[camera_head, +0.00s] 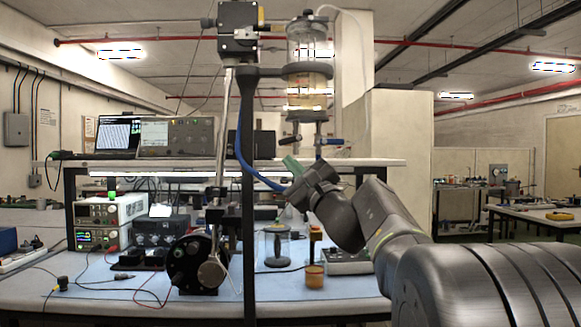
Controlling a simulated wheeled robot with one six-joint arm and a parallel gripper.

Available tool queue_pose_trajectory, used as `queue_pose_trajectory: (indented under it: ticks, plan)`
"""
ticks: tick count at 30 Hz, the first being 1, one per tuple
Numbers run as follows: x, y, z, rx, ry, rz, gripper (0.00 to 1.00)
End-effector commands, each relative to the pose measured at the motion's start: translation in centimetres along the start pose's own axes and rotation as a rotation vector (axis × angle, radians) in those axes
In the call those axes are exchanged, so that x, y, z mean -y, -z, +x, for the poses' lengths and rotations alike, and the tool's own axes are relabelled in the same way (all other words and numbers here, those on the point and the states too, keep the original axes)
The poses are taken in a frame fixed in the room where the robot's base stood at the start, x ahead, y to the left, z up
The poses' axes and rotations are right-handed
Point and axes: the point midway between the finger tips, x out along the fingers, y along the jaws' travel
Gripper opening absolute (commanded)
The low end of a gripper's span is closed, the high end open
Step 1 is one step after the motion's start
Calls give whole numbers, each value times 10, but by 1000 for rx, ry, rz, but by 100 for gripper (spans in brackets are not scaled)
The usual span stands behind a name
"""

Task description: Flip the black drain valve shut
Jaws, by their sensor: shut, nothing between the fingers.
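A clear sealed cylinder (307,75) with amber liquid in its lower part hangs upright on a dark stand. Below its base are two small valves: a black drain valve (291,139) on the left and a blue-handled valve (331,141) on the right. The black handle looks roughly level, pointing left; its exact setting is too small to tell. My gripper (289,161) is shut and empty, its greenish fingers pointing up and left just below the black valve. They look close, but I cannot tell if they touch.
The dark stand post (249,190) rises left of my gripper, with a blue hose (258,176) beside it. A shelf (380,162) runs behind.

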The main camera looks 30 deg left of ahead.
Motion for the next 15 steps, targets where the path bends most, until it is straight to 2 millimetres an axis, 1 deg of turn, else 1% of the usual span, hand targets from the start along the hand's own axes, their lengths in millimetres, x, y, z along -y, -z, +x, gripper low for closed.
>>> queue_pose_trajectory:
  ticks: [1,5,6,9,15]
  plan:
    - [-8,8,-8,0,0,-1,0]
    - [-15,18,-18,0,0,1,0]
    - [-15,14,-28,-2,1,0,0]
    - [-23,12,-50,-3,1,2,0]
    - [-34,10,-86,-2,2,1,0]
